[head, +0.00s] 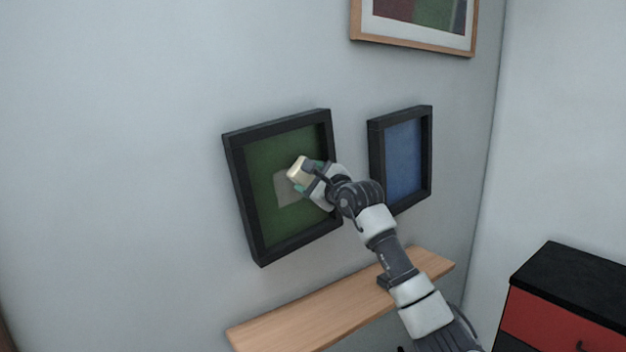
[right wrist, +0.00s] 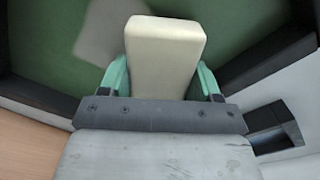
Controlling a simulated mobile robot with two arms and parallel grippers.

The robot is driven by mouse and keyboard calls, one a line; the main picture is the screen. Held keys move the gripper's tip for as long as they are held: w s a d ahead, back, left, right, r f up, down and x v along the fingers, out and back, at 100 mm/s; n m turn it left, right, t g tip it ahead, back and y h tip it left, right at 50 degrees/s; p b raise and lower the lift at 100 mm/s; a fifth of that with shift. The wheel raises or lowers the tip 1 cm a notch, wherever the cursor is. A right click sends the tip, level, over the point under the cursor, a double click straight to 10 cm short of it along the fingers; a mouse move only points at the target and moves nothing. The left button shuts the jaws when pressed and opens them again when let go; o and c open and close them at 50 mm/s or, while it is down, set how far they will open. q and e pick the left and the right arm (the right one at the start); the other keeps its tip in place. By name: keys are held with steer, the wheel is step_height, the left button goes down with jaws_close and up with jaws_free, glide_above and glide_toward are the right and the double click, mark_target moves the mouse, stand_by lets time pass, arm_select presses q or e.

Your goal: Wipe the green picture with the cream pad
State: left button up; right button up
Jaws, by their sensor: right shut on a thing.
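The green picture (head: 262,200) hangs on the wall in a deep black frame, left of centre in the head view. A pale greyish patch (head: 284,190) shows on its green surface, and it also shows in the right wrist view (right wrist: 103,33). My right gripper (head: 304,176) is in front of the picture, shut on the cream pad (head: 297,168). In the right wrist view the pad (right wrist: 164,55) sits between the two green fingers and points toward the green surface (right wrist: 48,45). I cannot tell whether the pad touches the picture. My left gripper is not in view.
A blue picture (head: 403,160) in a black frame hangs to the right, behind my right arm. A wooden shelf (head: 300,322) runs below the pictures. A wood-framed picture (head: 413,42) hangs above. A black and red cabinet (head: 570,290) stands at the right.

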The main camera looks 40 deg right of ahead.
mark_target(289, 181)
steer(key=shift+w, duration=0.5)
steer(key=shift+a, duration=0.1)
steer(key=shift+w+a+f, duration=0.1)
steer(key=shift+a+f, duration=0.1)
steer(key=shift+a, duration=0.75)
steer(key=shift+a+f, duration=0.15)
steer(key=shift+a, duration=0.8)
